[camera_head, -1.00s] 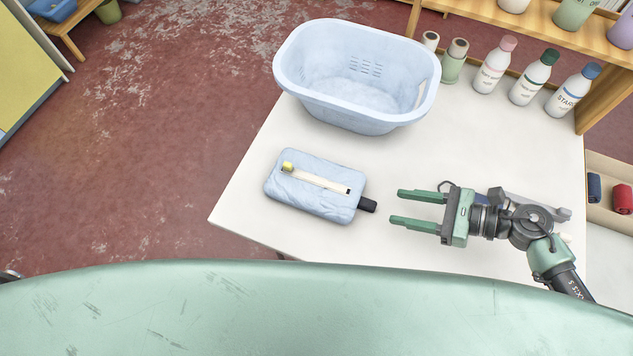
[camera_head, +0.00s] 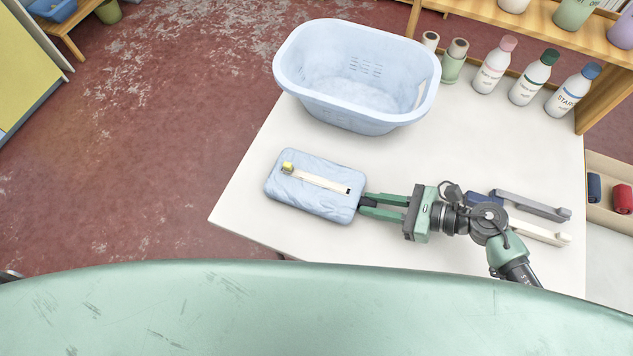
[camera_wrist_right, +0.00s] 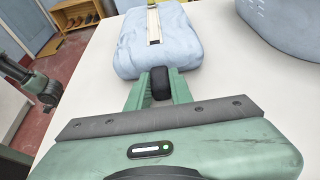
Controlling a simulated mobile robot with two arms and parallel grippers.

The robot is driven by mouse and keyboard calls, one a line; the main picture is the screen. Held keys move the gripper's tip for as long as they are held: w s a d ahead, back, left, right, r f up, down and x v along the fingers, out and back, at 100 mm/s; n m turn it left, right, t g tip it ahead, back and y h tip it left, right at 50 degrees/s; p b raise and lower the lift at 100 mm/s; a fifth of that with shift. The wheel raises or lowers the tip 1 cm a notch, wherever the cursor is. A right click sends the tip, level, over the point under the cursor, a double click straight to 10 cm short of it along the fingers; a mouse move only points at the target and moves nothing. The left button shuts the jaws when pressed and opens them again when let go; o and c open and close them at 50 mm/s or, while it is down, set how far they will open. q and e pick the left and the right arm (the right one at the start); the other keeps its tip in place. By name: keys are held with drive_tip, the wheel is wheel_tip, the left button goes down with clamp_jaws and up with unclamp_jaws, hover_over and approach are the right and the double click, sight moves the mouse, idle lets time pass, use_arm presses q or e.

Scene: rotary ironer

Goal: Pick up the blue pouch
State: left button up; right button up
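The blue pouch (camera_head: 310,203) is a pale blue, puffy block lying flat on the white table. A cream strip with a yellow end runs across its top, and a black tab (camera_wrist_right: 161,83) sticks out of its right side. My right gripper (camera_head: 362,203) reaches in from the right, its two green fingers (camera_wrist_right: 160,85) on either side of the tab. They look closed against it, and the pouch still rests on the table. My left gripper does not show in the head view.
A pale blue basket (camera_head: 292,82) stands behind the pouch on the white table (camera_head: 250,187). Several bottles (camera_head: 530,78) line the back right. A grey-handled tool (camera_head: 532,206) and a cream one (camera_head: 540,233) lie beside my right arm. The table's left edge is close to the pouch.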

clamp_jaws()
wheel_tip(320, 180, up, 10)
drive_tip(key=shift+r, duration=0.1)
idle(0.4)
wheel_tip(320, 180, down, 7)
drive_tip(key=shift+f, duration=0.1)
idle(0.4)
